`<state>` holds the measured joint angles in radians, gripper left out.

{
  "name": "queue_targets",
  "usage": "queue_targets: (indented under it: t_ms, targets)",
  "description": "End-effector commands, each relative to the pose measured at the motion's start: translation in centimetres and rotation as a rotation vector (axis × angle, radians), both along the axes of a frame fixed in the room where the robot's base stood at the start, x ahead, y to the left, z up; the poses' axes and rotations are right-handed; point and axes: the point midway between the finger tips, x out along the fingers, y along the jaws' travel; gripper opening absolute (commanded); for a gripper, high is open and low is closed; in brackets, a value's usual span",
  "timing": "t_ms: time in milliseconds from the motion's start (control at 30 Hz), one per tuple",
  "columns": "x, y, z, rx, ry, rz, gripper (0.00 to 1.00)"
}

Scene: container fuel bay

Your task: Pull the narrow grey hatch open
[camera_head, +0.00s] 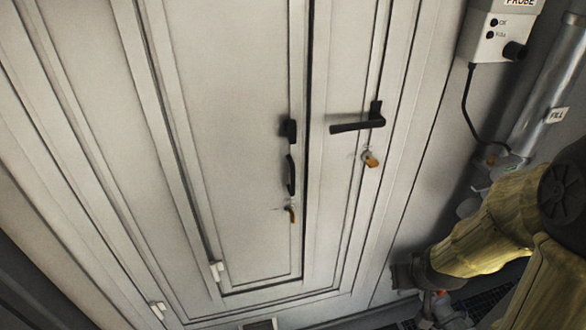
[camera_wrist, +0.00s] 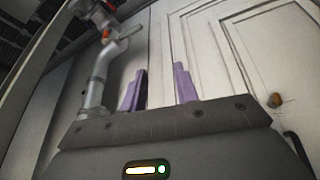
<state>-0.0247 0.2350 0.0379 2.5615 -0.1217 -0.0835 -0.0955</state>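The grey hatch front shows two upright leaves in the head view. The narrower leaf (camera_head: 335,205) on the right has a black lever handle (camera_head: 360,122) pointing left and an orange-brown lock (camera_head: 371,159) below it. The wider leaf (camera_head: 225,130) has an upright black handle (camera_head: 290,160). Both leaves look shut, with a dark seam between them. In the wrist view my gripper (camera_wrist: 160,70) has its two purple fingers apart with nothing between them. One orange-brown lock (camera_wrist: 276,100) and part of a black handle (camera_wrist: 297,147) show to its right; I cannot tell which leaf they belong to.
A probe box (camera_head: 495,35) with a hanging cable is at the upper right. A grey pipe (camera_head: 545,95) with a FILL label runs beside it. The pipe also shows left of my fingers in the wrist view (camera_wrist: 98,80). Dark floor grating lies at the lower right.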

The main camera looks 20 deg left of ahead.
Motion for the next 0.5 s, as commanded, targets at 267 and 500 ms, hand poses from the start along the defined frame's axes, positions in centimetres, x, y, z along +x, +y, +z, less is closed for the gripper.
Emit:
queue_targets:
  t_ms: [267, 500]
  targets:
    - [4.0, 5.0, 0.5, 0.042, -0.193, 0.27, 0.3]
    - [5.2, 10.3, 1.4, 0.146, -0.379, 0.455, 0.3]
